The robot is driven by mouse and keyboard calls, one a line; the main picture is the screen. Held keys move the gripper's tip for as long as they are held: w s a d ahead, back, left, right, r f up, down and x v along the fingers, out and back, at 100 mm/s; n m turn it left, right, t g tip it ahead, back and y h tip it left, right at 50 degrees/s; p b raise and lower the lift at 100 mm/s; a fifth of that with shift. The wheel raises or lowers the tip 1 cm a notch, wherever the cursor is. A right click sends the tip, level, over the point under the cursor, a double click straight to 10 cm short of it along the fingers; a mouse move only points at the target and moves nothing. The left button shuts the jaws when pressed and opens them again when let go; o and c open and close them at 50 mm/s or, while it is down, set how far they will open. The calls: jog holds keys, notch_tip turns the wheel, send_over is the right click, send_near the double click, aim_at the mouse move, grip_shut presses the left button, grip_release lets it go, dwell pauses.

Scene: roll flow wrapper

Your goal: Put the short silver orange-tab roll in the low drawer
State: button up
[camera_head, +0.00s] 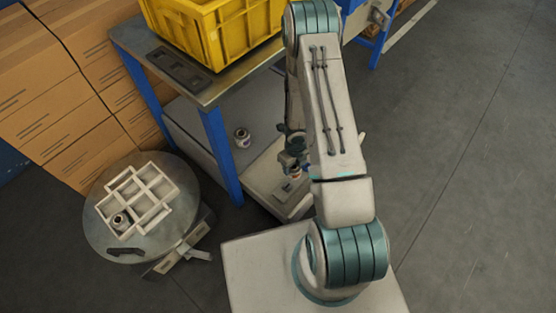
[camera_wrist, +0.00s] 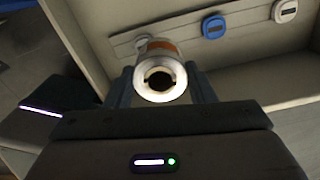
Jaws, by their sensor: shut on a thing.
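My gripper (camera_wrist: 163,95) is shut on a short silver roll (camera_wrist: 160,78) with an orange band, its hollow end facing the wrist camera. In the head view my gripper (camera_head: 291,160) is partly hidden by my arm, and a bit of the roll's orange (camera_head: 297,173) shows below it. The low drawer (camera_head: 268,185) is a pale, open box under the bench. In the wrist view the roll is in front of a pale inner wall (camera_wrist: 240,52) with blue and white tags. I cannot tell whether the roll touches the drawer.
Another roll (camera_head: 242,138) stands on the grey lower shelf (camera_head: 190,115). A yellow crate (camera_head: 215,35) sits on the bench with blue legs (camera_head: 220,155). A divided tray (camera_head: 150,185) holding a roll (camera_head: 120,221) is on a round stand at left. Floor at right is clear.

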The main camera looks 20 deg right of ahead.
jog(key=shift+w+a+f+b, duration=0.4)
jog(key=shift+w+a+f, duration=0.3)
jog(key=shift+w+f, duration=0.6)
jog(key=shift+w+a+f+b, duration=0.35)
jog(key=shift+w+a+f, duration=0.5)
jog(key=shift+f, duration=0.8)
jog(key=shift+w+a+f+b, duration=0.4)
jog(key=shift+w+a+f, duration=0.15)
jog(key=shift+w+f, duration=0.8)
jog(key=shift+s+f, duration=0.1)
jog(key=shift+s, duration=0.05)
jog(key=shift+f, duration=0.15)
jog(key=o, duration=1.1)
jog(key=shift+c, duration=0.2)
notch_tip(320, 180, up, 12)
jog(key=p, duration=0.5)
jog(key=shift+r, duration=0.2)
